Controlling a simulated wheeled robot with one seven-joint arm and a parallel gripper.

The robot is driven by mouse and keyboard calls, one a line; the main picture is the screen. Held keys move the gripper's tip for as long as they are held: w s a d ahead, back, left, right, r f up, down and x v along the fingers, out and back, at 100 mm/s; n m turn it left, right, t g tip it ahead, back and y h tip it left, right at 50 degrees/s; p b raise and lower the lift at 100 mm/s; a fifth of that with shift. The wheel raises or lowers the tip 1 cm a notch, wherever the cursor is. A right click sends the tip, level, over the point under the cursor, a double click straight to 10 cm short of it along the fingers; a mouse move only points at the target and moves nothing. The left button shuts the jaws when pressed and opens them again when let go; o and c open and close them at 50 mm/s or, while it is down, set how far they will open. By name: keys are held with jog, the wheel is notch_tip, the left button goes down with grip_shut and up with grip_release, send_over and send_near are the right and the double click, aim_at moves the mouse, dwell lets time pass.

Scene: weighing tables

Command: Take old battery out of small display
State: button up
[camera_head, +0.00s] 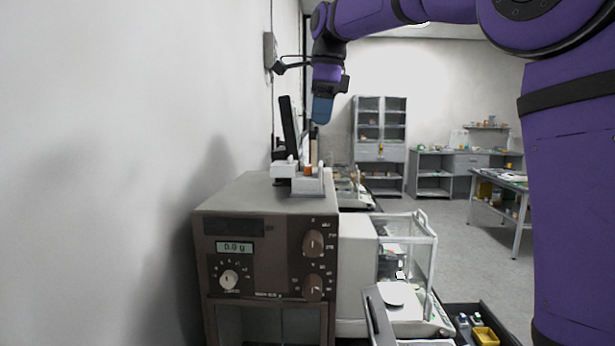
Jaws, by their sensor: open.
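A small light-grey unit (311,186), which may be the small display, stands on top of the brown instrument cabinet. A small orange piece (308,170) shows at its middle; it may be the old battery, but it is too small to be sure. A dark upright panel (290,127) rises behind the unit, leaning slightly. My gripper (322,112) hangs down above and slightly right of the orange piece, apart from it. It is open, and I see nothing held in it. Its fingertips are too small to make out clearly.
The brown cabinet (222,280) has knobs and a screen reading 0.0 g. A glass-sided balance (425,255) stands to its right. A dark tray with a yellow box (485,336) is at bottom right. The white wall is close on the left; open floor (455,235) lies right.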

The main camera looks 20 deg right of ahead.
send_over(308, 176)
jog(key=d, duration=0.2)
jog(key=f, duration=0.5)
jog(key=shift+w+a+f, duration=0.2)
jog(key=shift+w, duration=0.05)
jog(key=shift+w+a+f, duration=0.1)
jog(key=shift+a+f, duration=0.1)
jog(key=shift+f, duration=0.65)
jog(key=shift+w+a+f, duration=0.15)
jog(key=shift+f, duration=0.75)
jog(key=shift+w+a+f, duration=0.1)
jog(key=shift+a+f, duration=0.1)
jog(key=shift+f, duration=0.65)
jog(key=c, duration=1)
